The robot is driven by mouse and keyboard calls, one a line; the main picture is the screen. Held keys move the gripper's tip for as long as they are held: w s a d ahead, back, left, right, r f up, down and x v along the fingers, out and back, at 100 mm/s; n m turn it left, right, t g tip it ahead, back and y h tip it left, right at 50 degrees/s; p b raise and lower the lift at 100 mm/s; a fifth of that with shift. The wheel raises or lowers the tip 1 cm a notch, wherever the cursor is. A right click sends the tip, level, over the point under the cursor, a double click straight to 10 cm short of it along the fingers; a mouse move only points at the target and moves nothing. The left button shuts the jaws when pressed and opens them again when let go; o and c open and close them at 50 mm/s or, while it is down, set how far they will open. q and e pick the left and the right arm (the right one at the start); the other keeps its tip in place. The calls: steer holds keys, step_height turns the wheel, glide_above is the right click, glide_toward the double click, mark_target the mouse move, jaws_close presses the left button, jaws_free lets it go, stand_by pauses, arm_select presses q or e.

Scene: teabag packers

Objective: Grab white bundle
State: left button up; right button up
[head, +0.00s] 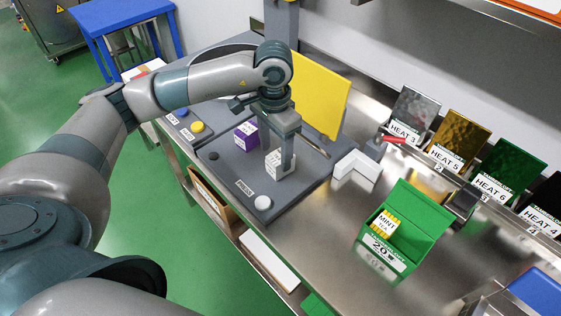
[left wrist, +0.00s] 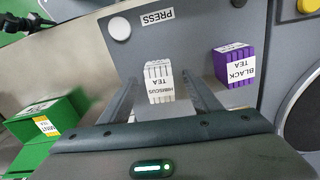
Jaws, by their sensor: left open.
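The white bundle (head: 272,166) stands upright on the grey machine top, between the purple bundle and the round white button. In the left wrist view the white bundle (left wrist: 158,72) reads HIBISCUS TEA. My left gripper (head: 281,160) points down over it and is open. In the left wrist view its fingers (left wrist: 160,88) reach along either side of the bundle, with gaps visible. In the head view a finger hides part of the bundle's right side. My right gripper is not in view.
The purple BLACK TEA bundle (head: 246,135) stands close by. A white PRESS button (head: 263,203) lies in front. A yellow panel (head: 319,93) rises behind. An open green box (head: 406,223) with a MINT TEA bundle (head: 385,222) stands to the right, beside a white corner block (head: 356,172).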

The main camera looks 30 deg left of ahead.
mark_target(276, 158)
arm_select(q)
steer(key=shift+d+f+p, duration=0.1)
steer(key=shift+f+p, duration=0.85)
steer(key=shift+p, duration=0.2)
step_height(276, 158, down, 2)
steer(key=shift+f+p, duration=0.1)
steer(key=shift+p, duration=0.4)
steer(key=shift+f, duration=0.55)
steer(key=c, duration=1.1)
